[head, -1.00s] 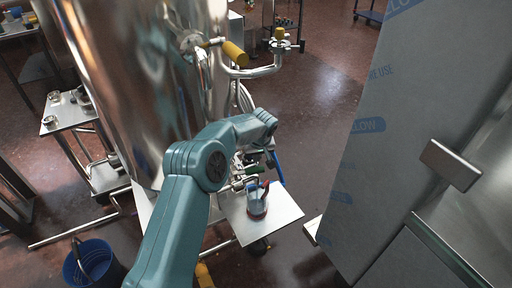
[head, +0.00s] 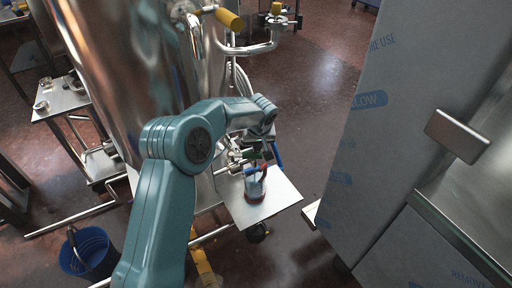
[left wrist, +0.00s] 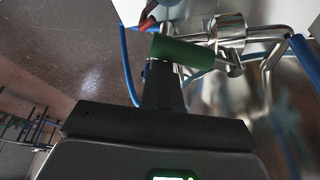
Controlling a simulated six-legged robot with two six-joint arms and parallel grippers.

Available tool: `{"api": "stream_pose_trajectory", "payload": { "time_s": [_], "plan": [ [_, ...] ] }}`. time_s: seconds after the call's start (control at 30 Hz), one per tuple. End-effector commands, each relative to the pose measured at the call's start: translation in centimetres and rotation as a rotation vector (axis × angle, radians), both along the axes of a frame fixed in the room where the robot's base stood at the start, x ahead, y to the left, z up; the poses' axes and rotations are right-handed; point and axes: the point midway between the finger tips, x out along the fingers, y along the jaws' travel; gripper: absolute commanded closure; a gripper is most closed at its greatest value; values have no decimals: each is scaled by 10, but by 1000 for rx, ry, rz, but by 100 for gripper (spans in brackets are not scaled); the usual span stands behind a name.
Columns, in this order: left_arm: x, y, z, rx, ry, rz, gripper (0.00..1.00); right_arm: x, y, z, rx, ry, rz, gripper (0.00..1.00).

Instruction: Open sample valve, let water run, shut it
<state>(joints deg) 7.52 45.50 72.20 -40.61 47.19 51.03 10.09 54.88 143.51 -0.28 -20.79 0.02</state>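A steel sample valve (left wrist: 228,32) sits on piping by the big tank, and its green handle (left wrist: 185,52) shows large in the left wrist view. In the head view the green handle is small and partly hidden by my arm. My left gripper (left wrist: 158,68) has its dark finger tip right at the green handle, seeming to touch or overlap it. I cannot tell whether the fingers are closed around it. A clear cup (head: 255,187) with red at its base stands on a white shelf (head: 270,210) below the valve. No running water is discernible. My right gripper is out of view.
The polished tank (head: 120,80) stands left of the valve. A yellow handle (head: 229,19) is on higher piping. A film-wrapped grey cabinet (head: 390,130) stands close on the right. A blue bucket (head: 88,252) is on the floor at lower left. Blue hoses (left wrist: 129,65) hang near the valve.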

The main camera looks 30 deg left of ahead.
Motion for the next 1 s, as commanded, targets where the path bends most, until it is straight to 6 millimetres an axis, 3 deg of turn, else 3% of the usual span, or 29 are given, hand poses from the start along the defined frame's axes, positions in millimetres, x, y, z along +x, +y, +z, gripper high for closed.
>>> {"api": "stream_pose_trajectory", "payload": {
  "time_s": [0.47, 0.57, 1.0],
  "plan": [
    [-3, -3, 8, -1, 1, 0, 100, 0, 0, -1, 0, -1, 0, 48],
    [-7, -6, 25, 0, -1, 0, 100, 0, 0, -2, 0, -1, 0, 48],
    [-38, -30, 128, -2, -1, 0, 100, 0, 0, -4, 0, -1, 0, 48]
  ]
}}
